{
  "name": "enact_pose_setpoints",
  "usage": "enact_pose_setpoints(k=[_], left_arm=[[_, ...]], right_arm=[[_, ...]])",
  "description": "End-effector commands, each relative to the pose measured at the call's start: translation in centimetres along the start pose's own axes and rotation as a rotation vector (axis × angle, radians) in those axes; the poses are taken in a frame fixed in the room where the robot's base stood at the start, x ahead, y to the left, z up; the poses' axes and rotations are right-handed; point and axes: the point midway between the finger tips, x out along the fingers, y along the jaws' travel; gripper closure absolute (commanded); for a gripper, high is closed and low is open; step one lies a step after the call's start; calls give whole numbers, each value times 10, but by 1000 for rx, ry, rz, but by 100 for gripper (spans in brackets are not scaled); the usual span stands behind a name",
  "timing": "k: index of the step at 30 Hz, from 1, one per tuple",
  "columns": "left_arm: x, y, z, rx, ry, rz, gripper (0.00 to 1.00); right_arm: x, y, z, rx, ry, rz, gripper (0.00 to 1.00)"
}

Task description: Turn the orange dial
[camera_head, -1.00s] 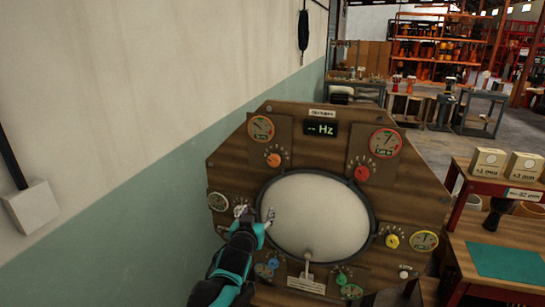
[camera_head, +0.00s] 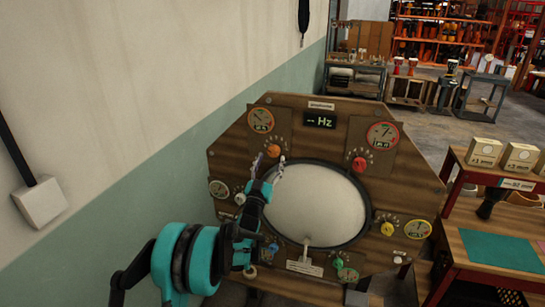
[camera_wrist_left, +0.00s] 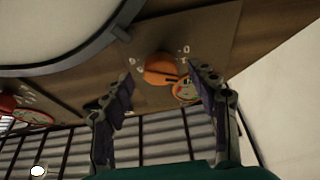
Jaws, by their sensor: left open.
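The orange dial (camera_head: 273,150) sits on the upper left of the wooden panel (camera_head: 230,155), below a round orange-rimmed gauge (camera_head: 260,119). My left gripper (camera_head: 269,163) is just below the dial in the head view, fingers pointing up at it. In the left wrist view the orange dial (camera_wrist_left: 161,69) lies ahead, between and beyond the two open fingertips (camera_wrist_left: 160,82). A dark mark shows on its face. I see no contact with it. My right gripper is not in view.
A large pale drumhead (camera_head: 318,205) fills the panel's middle, close to my left gripper's right. A red dial (camera_head: 359,163), a yellow dial (camera_head: 387,229) and a white dial (camera_head: 240,199) are also on the panel. A wall (camera_head: 140,120) stands left.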

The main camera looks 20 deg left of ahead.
Motion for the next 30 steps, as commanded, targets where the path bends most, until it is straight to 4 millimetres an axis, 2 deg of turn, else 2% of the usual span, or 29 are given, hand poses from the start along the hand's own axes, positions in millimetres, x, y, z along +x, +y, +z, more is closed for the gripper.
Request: enact_pose_setpoints(k=[3,6,15,16,17,21,30], left_arm=[[17,0,1,-1,0,0,41],[25,0,0,-1,0,0,41],[29,0,0,-1,-1,0,41],[29,0,0,-1,-1,0,44],[29,0,0,-1,-1,0,52],[29,0,0,-1,-1,0,88],[29,0,0,19,-1,7,90]], right_arm=[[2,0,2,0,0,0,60],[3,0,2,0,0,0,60],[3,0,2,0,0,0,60],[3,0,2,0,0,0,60],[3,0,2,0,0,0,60],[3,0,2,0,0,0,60],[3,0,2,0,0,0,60]])
